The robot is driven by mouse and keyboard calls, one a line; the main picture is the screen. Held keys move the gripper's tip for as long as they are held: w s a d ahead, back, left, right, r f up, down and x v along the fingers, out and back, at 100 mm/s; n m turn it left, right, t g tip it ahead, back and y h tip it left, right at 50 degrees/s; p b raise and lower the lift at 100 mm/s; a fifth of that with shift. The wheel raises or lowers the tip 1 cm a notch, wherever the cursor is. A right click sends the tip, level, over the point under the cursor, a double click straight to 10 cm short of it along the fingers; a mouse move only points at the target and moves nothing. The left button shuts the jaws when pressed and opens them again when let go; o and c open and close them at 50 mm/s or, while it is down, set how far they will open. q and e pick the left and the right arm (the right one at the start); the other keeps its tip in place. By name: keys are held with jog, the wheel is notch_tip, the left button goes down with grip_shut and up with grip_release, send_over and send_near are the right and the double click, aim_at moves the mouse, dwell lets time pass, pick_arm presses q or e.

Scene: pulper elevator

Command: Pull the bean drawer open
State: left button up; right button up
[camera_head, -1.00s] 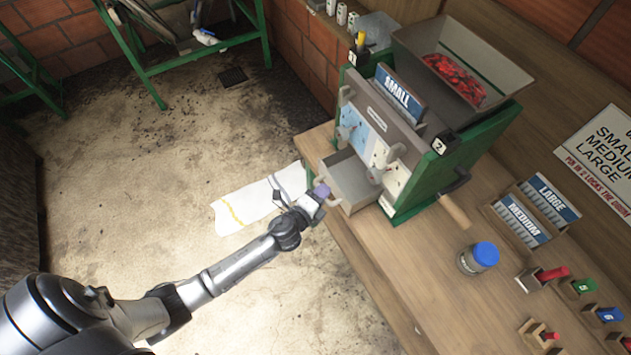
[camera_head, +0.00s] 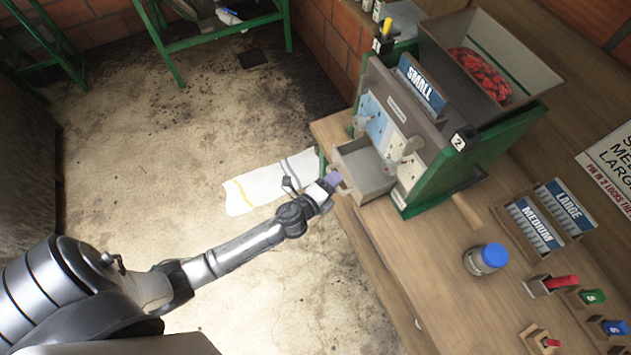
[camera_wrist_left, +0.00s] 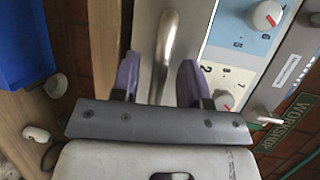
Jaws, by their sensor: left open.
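The bean drawer (camera_head: 374,178) is a grey open-topped box low on the front of the green and grey pulper (camera_head: 440,180). It stands partly out, and its inside looks empty. My left gripper (camera_head: 332,180) is at the drawer's outer front, over the bench edge. In the left wrist view, its two purple fingers (camera_wrist_left: 158,82) are open. The curved metal drawer handle (camera_wrist_left: 166,45) lies between them, with a gap on each side. My right gripper is not in view.
A jar with a blue lid (camera_head: 487,258) stands on the wooden bench (camera_head: 430,265). The SMALL plate (camera_head: 421,88) is on the pulper, below a hopper of red beans (camera_head: 480,75). A blue bin (camera_wrist_left: 22,45) shows at left in the wrist view. A white cloth-like sheet (camera_head: 262,188) lies on the floor.

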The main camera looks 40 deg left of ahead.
pick_arm(q)
jog(key=s+r, duration=0.2)
jog(key=s, duration=1)
jog(key=shift+s+r, duration=0.15)
jog(key=shift+s, duration=0.15)
jog(key=shift+a, duration=0.1)
